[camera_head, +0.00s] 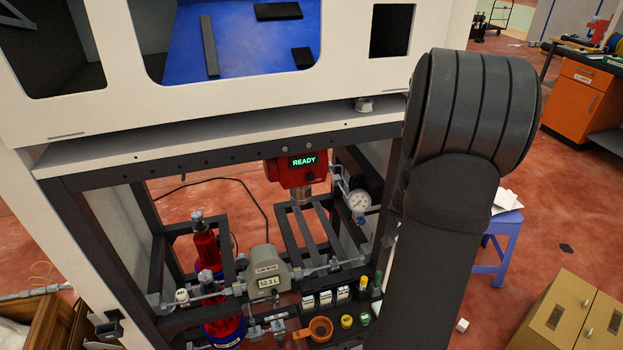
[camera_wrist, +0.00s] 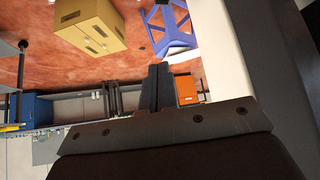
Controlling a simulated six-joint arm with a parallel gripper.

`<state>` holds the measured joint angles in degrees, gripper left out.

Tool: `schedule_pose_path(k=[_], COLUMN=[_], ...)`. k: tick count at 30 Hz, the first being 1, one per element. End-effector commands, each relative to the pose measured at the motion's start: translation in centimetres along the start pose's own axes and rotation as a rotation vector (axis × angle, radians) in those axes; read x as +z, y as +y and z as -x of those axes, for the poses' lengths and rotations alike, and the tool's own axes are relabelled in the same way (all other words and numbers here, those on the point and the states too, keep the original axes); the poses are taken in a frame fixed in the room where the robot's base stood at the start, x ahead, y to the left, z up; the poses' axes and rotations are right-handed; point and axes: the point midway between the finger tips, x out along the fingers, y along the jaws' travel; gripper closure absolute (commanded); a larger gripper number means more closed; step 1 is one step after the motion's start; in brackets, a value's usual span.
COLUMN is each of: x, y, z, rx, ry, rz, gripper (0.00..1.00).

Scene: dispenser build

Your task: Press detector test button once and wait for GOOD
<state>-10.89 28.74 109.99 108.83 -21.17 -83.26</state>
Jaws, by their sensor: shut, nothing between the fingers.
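The red detector (camera_head: 286,174) hangs under the front beam of the white cabinet, near the middle of the head view. Its small display (camera_head: 304,161) reads READY in green. The wrist view does not show the detector; the gripper points toward the room. In the head view my arm stands to the right of the detector, and my gripper is not visible there.
A pressure gauge (camera_head: 359,201) stands just right of the detector. Below are a grey flow meter (camera_head: 267,273), red bottles (camera_head: 206,247) and a rack with small vials and caps. The dark frame and white cabinet (camera_head: 240,121) bound the space. A blue stool (camera_head: 504,222) and yellow cabinet (camera_head: 562,316) stand right.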

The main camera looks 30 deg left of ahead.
Motion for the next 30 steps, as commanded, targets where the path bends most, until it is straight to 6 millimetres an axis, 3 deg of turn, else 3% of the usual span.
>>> schedule_pose_path(k=[10, 14, 20, 30], x=[0.1, 0.6, 2.8, 6.7], y=[-0.1, -1.0, -4.0, -8.0], z=[0.1, 1.3, 5.5, 14.4], rx=[0.0, -0.002, -0.006, -0.042], ry=[0.001, 0.014, 0.074, 0.259], rz=[0.005, 0.043, 0.183, 0.439], gripper=[1.0, 1.0, 1.0, 1.0])
